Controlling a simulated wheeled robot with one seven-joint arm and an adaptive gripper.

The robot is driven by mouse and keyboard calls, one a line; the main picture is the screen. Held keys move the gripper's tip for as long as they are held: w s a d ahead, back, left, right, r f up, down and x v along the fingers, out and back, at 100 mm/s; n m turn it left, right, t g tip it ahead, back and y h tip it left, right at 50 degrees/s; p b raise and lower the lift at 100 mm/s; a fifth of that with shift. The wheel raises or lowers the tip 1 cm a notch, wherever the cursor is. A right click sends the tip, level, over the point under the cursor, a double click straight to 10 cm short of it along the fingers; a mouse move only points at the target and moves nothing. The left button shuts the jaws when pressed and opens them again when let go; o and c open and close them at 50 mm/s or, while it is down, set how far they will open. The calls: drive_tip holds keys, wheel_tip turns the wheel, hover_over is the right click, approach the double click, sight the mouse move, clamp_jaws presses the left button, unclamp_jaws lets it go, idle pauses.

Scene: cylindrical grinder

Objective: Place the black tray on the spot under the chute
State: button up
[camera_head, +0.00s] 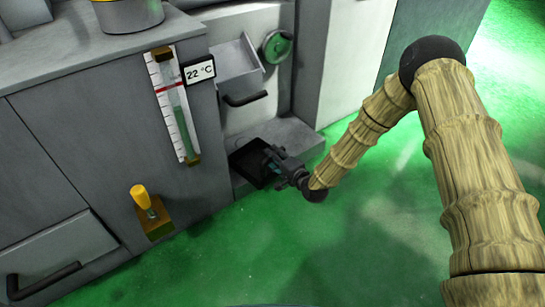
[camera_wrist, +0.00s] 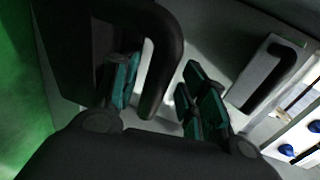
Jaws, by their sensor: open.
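The black tray (camera_head: 246,172) sits on the low ledge at the foot of the machine, below the grey chute (camera_head: 236,66). My gripper (camera_head: 273,160) is at the tray's right side and hides part of it. In the wrist view the tray (camera_wrist: 78,42) is dark at the upper left, and its curved black handle (camera_wrist: 160,62) reaches down between my open fingers (camera_wrist: 160,92). The handle appears closer to the left finger. Whether a finger touches it, I cannot tell. The marked spot under the tray is not visible.
The grey machine cabinet (camera_head: 95,130) stands left, with a gauge (camera_head: 175,108) and yellow-handled lever (camera_head: 145,203). A black handle (camera_head: 245,99) and a green handwheel (camera_head: 277,46) are above the ledge (camera_head: 292,138). The green floor (camera_head: 350,240) in front is clear.

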drive_tip(key=p+v, duration=0.6)
drive_tip(key=v, duration=0.5)
drive_tip(key=shift+s, duration=0.2)
drive_tip(key=shift+d, duration=0.1)
